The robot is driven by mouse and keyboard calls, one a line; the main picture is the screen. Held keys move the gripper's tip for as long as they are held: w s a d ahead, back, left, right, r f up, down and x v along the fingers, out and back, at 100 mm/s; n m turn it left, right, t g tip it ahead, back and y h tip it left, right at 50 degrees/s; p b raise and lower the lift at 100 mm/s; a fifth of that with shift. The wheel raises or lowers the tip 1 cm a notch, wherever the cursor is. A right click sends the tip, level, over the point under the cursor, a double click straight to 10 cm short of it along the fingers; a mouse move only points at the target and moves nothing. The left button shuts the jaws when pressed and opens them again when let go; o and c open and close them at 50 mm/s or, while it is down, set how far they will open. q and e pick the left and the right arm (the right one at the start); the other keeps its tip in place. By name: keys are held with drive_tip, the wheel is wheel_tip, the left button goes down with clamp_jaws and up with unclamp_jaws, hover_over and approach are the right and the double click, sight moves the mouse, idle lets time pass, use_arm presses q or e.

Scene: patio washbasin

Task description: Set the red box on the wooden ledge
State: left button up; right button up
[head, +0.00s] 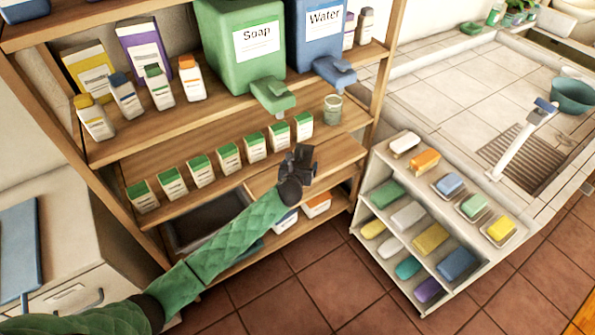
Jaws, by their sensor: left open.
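No plainly red box shows in the head view. The nearest in colour is a white box with an orange-red top (318,204) low in the shelf unit, behind and right of my forearm. The wooden shelf unit has several boards; the middle board (345,145) carries a row of green-and-white boxes (229,157) and a small cup (333,108). I cannot tell which board is the ledge. My left gripper (304,154) is open and appears empty, in front of the middle board near its right-hand boxes. My right gripper is not in view.
The upper board holds bottles, boxes, a green soap dispenser (242,45) and a blue water dispenser (318,35). A white rack (438,275) of coloured sponges and soaps stands right, beside the tiled basin (445,75). A grey bin (205,222) sits low. Tiled floor is clear in front.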

use_arm(q)
drive_tip(key=b+v, duration=0.3)
drive_tip(key=v, duration=0.8)
drive_tip(key=shift+s, duration=0.3)
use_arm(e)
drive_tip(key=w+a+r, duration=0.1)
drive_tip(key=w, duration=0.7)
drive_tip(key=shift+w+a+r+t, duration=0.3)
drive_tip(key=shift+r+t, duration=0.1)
use_arm(q)
drive_tip(key=shift+r, duration=0.2)
